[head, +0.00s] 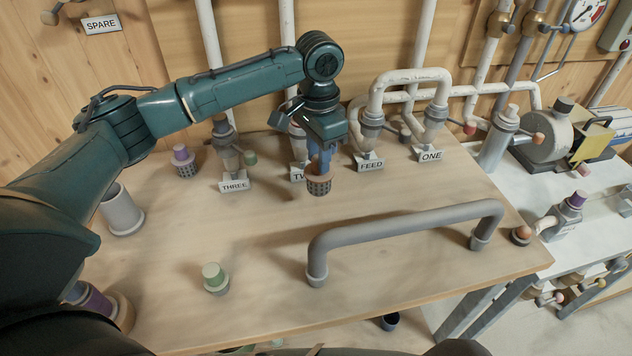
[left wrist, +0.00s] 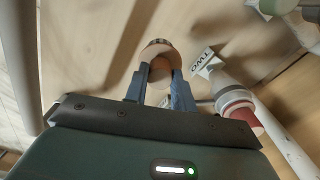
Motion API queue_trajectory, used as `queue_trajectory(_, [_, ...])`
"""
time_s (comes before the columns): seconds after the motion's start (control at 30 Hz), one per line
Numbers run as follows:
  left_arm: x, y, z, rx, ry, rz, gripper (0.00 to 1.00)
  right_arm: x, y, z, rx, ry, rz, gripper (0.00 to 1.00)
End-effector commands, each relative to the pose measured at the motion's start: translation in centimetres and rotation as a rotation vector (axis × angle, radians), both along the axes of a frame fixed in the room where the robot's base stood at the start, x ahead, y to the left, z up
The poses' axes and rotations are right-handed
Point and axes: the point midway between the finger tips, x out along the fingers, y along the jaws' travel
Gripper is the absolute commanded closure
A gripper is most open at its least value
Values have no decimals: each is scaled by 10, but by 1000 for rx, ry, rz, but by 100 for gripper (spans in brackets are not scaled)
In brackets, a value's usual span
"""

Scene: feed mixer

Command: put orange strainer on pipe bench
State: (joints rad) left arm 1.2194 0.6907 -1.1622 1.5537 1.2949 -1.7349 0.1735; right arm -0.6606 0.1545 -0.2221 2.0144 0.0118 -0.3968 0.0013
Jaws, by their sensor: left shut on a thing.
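The orange strainer (head: 319,186), a small perforated dark cup with an orange-brown rim, is below my left gripper (head: 320,168) in the head view. The blue fingers of my left gripper are shut on its upper part. In the left wrist view the strainer (left wrist: 157,48) shows between the two fingertips (left wrist: 157,70). It is over the pipe bench (head: 430,272), a pale wooden top, in front of the TWO sign. I cannot tell whether its bottom touches the wood. My right gripper is not in view.
A grey bent pipe (head: 405,220) stands on the bench at right. A purple-topped strainer (head: 184,162), a grey cup (head: 122,212) and a green-topped piece (head: 214,277) stand at left. Pipes with signs line the back. The middle left is clear.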

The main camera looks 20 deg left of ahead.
Motion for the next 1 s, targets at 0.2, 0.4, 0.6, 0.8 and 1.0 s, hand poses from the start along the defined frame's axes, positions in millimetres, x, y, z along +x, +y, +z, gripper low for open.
queue_trajectory(0.2, [0,0,-30,0,0,1,100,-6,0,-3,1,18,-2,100])
queue_trajectory(0.4, [0,0,-49,1,0,0,100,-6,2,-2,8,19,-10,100])
queue_trajectory(0.6, [0,0,-69,-1,-2,-2,100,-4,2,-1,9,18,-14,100])
queue_trajectory(0.8, [0,0,-69,0,-2,-1,100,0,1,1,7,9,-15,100])
queue_trajectory(1.0, [0,0,-71,0,-1,-1,66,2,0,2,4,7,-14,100])
